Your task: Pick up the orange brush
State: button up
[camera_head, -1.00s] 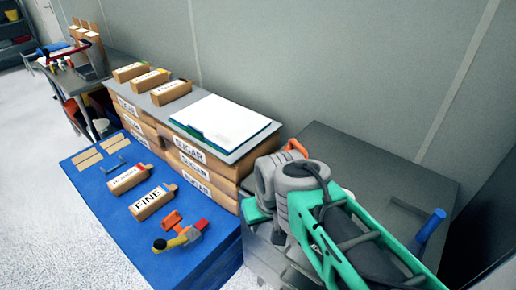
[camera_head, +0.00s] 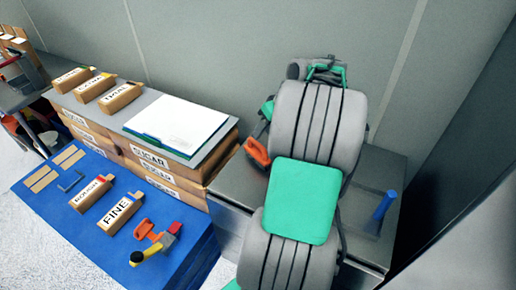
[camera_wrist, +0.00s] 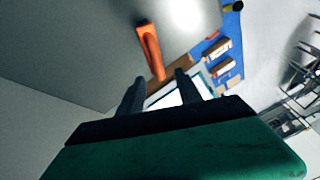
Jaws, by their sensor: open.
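The orange brush (camera_head: 257,152) shows beside my arm in the head view, above the grey cabinet; my arm partly covers that area. The brush's bristles are not clearly visible.
A grey cabinet (camera_head: 233,184) stands under my arm, with a blue-handled tool (camera_head: 384,206) at its right. Left are stacked sugar boxes (camera_head: 152,161) under a white board (camera_head: 180,122). A blue table (camera_head: 58,213) holds boxes and an orange-yellow tool (camera_head: 152,240).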

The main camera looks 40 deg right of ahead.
aim_at(258, 143)
jog(key=x, duration=0.2)
jog(key=p+x, duration=0.1)
jog(key=x, duration=0.2)
jog(key=s+x, duration=0.1)
jog(key=x, duration=0.1)
jog(key=shift+w+f, duration=0.2)
jog(key=shift+f, duration=0.3)
grip_shut()
